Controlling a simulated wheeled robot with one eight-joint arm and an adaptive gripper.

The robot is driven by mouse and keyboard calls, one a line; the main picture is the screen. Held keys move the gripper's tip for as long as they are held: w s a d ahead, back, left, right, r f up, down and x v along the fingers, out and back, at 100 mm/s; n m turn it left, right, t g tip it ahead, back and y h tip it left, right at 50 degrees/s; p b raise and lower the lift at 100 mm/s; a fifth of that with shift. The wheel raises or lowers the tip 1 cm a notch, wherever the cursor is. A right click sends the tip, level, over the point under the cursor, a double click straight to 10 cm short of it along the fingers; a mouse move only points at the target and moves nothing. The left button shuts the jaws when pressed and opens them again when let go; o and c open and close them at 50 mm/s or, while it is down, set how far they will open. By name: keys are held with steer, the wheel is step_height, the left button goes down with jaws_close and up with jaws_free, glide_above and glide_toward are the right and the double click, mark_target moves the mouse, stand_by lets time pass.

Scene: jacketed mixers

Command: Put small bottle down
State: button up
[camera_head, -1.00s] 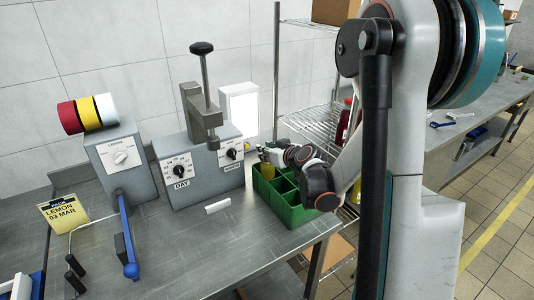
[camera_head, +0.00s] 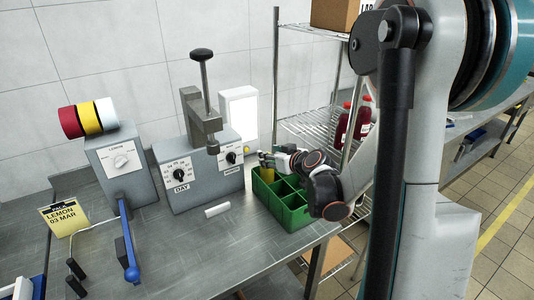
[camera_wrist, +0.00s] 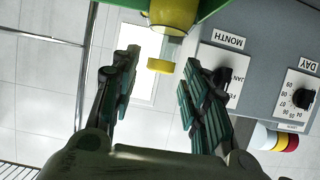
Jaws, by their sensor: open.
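The small bottle (camera_head: 267,174) is yellow and stands in the back left compartment of the green divided crate (camera_head: 290,216). In the wrist view its yellow body (camera_wrist: 174,14) is at the top edge, with a yellow cap (camera_wrist: 160,66) below it in the picture. The crate's green wall also shows there (camera_wrist: 100,3). My gripper (camera_wrist: 159,60) is open, its two fingers spread on either side of the cap with gaps showing. In the head view my gripper (camera_head: 268,157) is just above the bottle, small and partly hidden by my wrist.
A grey machine with DAY and MONTH dials (camera_head: 200,180) and a lever press stands left of the crate. A white block (camera_head: 217,210) lies in front. A wire shelf (camera_head: 310,125) with red bottles (camera_head: 362,118) stands behind. The bench front is mostly clear.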

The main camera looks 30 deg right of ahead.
steer(key=p+v, duration=0.1)
steer(key=v, duration=0.7)
steer(key=shift+s+p, duration=0.25)
steer(key=shift+p, duration=0.15)
steer(key=shift+r, duration=0.1)
